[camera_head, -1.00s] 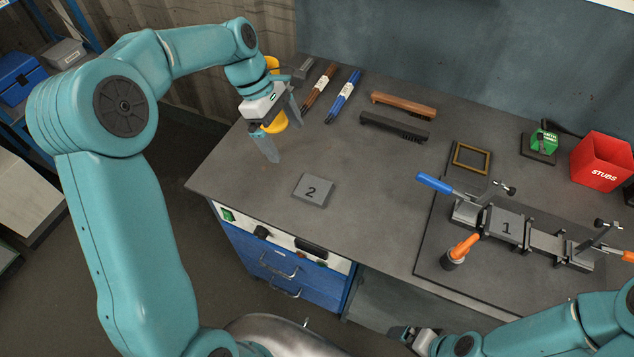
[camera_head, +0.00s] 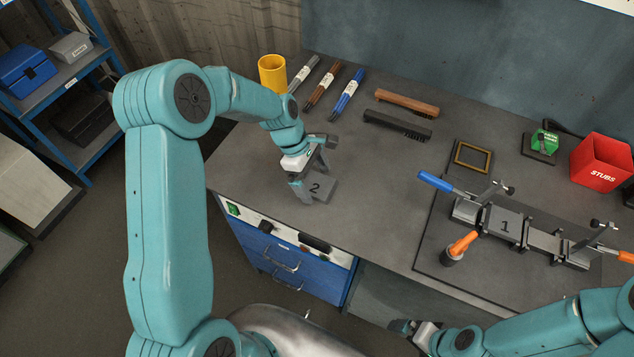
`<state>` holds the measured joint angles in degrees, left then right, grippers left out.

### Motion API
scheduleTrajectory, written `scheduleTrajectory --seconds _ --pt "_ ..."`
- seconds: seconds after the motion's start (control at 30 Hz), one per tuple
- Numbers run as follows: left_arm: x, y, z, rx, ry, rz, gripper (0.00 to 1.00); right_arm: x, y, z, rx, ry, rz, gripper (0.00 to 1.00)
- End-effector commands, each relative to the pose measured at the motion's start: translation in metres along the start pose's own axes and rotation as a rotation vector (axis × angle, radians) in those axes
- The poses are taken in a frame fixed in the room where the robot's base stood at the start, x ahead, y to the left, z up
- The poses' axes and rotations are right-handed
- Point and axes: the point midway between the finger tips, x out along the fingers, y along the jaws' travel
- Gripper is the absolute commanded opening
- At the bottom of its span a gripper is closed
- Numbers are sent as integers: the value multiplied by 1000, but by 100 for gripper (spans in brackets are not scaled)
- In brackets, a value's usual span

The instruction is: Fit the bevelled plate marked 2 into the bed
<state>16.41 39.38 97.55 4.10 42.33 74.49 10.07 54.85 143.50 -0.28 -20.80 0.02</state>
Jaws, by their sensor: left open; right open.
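The grey plate marked 2 (camera_head: 322,187) lies flat on the bench near its front left edge. My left gripper (camera_head: 312,185) is open at the plate's left side and hides part of it; I cannot tell whether the fingers touch it. The bed (camera_head: 545,241) is a grey clamp fixture on a dark base plate at the right, with the plate marked 1 (camera_head: 505,227) sitting in its left part. A lower section shows to the right of plate 1. My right gripper (camera_head: 408,332) is open and empty in front of the bench, low in the view.
A blue-handled clamp (camera_head: 436,182) and an orange-handled clamp (camera_head: 613,254) stand at the bed. An orange-topped tool (camera_head: 459,247) stands before it. Brushes (camera_head: 398,124), a brass frame (camera_head: 472,157), a yellow cup (camera_head: 272,73) and a red stubs bin (camera_head: 602,162) stand behind. Mid-bench is clear.

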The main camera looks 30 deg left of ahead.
Motion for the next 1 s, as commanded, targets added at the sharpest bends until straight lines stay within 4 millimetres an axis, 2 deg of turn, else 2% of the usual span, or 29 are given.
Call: scheduleTrajectory --seconds 0.23,0.47,0.5,0.53,0.83,1.0 --pt "3 0 0 1 0 1 100 0 0 0 0 -1 0 100" --pt "2 0 0 1 0 1 25 0 0 0 0 0 0 100" --pt "2 0 0 1 0 1 12 0 0 0 0 0 0 100" --pt "1 1 0 1 0 4 8 0 0 0 0 -1 0 100" --pt "-2 1 2 2 0 4 8 0 0 0 0 0 0 100" --pt "-16 2 8 4 1 6 8 2 1 0 0 0 0 100"
